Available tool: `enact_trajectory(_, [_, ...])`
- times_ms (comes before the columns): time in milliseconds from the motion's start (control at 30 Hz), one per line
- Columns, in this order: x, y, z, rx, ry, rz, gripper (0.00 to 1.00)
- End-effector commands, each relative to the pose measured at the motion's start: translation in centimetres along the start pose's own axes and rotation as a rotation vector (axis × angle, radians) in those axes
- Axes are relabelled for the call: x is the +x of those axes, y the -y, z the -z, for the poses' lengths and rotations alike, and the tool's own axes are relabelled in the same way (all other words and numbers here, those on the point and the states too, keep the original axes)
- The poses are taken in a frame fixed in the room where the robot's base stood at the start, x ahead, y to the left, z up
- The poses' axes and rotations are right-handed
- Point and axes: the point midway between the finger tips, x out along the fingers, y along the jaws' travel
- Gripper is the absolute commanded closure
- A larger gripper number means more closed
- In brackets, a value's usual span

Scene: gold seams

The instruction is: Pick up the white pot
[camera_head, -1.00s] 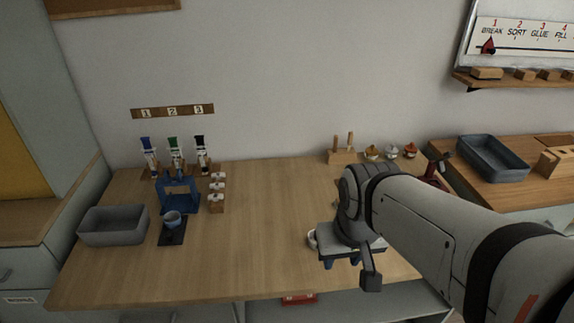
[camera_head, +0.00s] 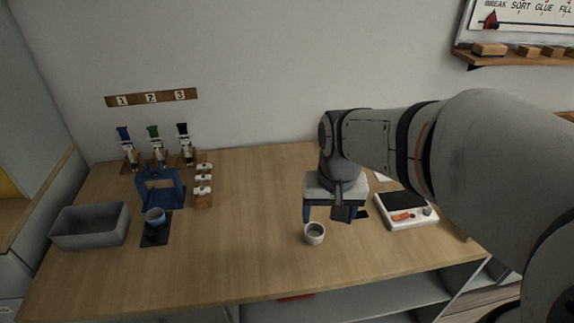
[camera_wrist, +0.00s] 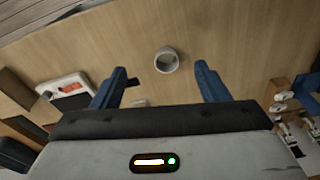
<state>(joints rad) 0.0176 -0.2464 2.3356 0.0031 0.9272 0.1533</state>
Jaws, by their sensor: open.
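The white pot (camera_head: 314,233) is a small round open cup standing upright on the wooden table, in front of my gripper. In the wrist view the pot (camera_wrist: 166,61) shows between the two blue fingers and beyond their tips, apart from both. My gripper (camera_head: 328,215) is open and empty, its blue fingers hanging over the table behind the pot in the head view. The gripper also shows in the wrist view (camera_wrist: 160,76) with the fingers wide apart.
A white device with a dark top (camera_head: 406,210) lies right of the gripper. The table's middle (camera_head: 250,210) is clear.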

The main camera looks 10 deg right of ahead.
Motion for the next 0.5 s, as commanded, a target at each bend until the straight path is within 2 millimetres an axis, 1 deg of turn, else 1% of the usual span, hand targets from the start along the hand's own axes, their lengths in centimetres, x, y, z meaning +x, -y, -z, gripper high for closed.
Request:
enact_trajectory(33, [2.5,0.2,1.3,0.037,0.027,-0.005,0.31])
enact_trajectory(100, [4.3,0.6,3.0,0.094,0.054,-0.012,0.31])
enact_trajectory(200, [6.5,1.0,4.9,0.162,0.087,-0.023,0.31])
enact_trajectory(333, [8.3,1.3,6.5,0.219,0.112,-0.033,0.31])
enact_trajectory(500, [9.9,1.3,6.9,0.243,0.123,-0.038,0.31])
